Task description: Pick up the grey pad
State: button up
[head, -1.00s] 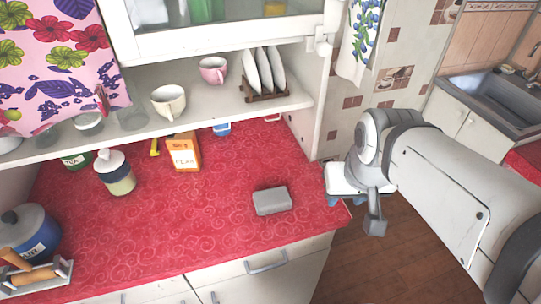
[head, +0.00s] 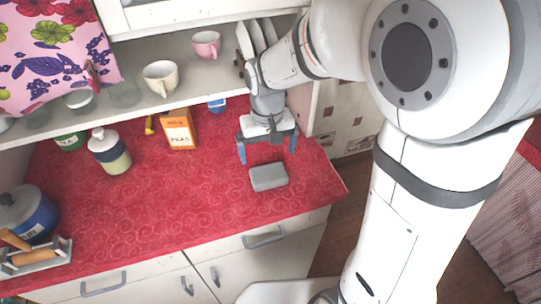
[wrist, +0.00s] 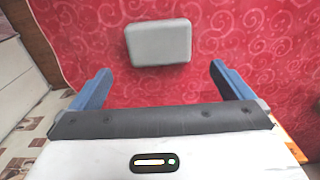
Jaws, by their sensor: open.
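The grey pad (head: 268,177) is a small rounded block lying flat on the red patterned counter, near its front right part. In the wrist view the pad (wrist: 158,42) lies just beyond the fingertips, about centred between them. My gripper (head: 267,155) is open and empty, with its blue fingers pointing down behind the pad in the head view. In the wrist view the gripper (wrist: 159,82) has its fingers wide apart, wider than the pad. Neither finger appears to touch the pad.
The red counter (head: 190,210) is clear around the pad. An orange box (head: 179,130), a lidded jar (head: 109,152) and a blue pot (head: 27,213) stand to the left. A shelf (head: 200,78) with cups and a plate rack overhangs the back.

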aim_at(268, 171)
jog(key=shift+a+f, duration=0.2)
jog(key=shift+f, duration=0.2)
jog(key=f, duration=0.2)
jog(key=f+p, duration=0.1)
jog(key=f, duration=0.4)
jog(key=shift+w+d+f, duration=0.1)
jog(key=shift+w+d, duration=0.05)
jog(key=shift+d, duration=0.1)
jog(key=c, duration=0.8)
notch_tip(268, 171, up, 10)
jog(key=shift+b, duration=0.35)
jog(key=o, duration=0.4)
jog(key=shift+c, duration=1.6)
